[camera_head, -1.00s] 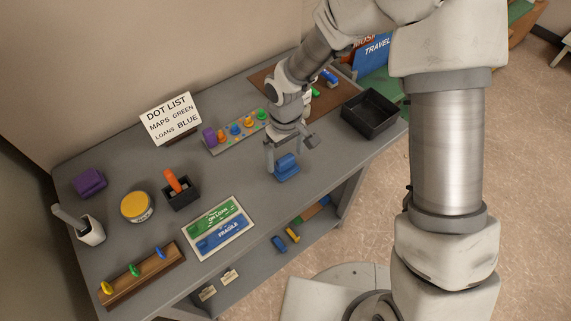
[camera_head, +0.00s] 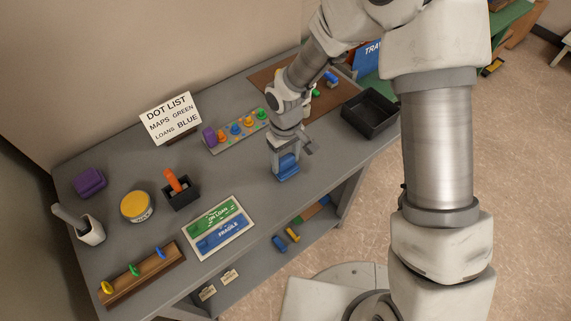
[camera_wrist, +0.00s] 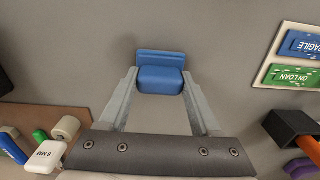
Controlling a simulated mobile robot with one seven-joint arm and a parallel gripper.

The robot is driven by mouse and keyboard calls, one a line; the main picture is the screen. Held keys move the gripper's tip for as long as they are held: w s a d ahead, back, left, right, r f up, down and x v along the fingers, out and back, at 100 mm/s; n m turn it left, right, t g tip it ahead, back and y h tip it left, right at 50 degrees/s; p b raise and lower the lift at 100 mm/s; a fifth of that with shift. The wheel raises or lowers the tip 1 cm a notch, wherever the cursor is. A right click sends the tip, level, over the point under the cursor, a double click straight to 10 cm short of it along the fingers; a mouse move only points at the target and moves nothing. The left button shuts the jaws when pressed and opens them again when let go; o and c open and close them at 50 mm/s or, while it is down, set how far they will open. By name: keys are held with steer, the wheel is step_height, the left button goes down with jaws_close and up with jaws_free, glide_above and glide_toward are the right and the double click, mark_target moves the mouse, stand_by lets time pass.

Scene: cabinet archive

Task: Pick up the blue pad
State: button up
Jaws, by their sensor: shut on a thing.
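The blue pad (camera_head: 287,170) is on the grey table, near its front edge, right of the card with green and blue labels. It also shows in the wrist view (camera_wrist: 160,74), with a wider flat part behind a rounded block. My gripper (camera_head: 284,166) is right over the pad, pointing down, with a finger on either side of it. In the wrist view my gripper's fingers (camera_wrist: 160,88) are shut on the sides of the block. The pad looks to be at table height; I cannot tell whether it is clear of the table.
A black tray (camera_head: 371,113) stands to the right. A strip with coloured pegs (camera_head: 237,131) lies behind my gripper. The label card (camera_head: 219,228) lies to the left, with a black box holding an orange item (camera_head: 181,193) beyond it. A DOT LIST sign (camera_head: 170,117) stands at the back.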

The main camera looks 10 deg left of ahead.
mark_target(285, 157)
steer(key=shift+r, duration=0.15)
steer(key=shift+r, duration=0.5)
step_height(285, 157, up, 3)
steer(key=shift+w+r, duration=0.1)
steer(key=s+d+r, duration=0.6)
steer(key=s+d, duration=0.1)
steer(key=s, duration=0.2)
steer(key=shift+d+r, duration=0.3)
steer(key=shift+d, duration=0.05)
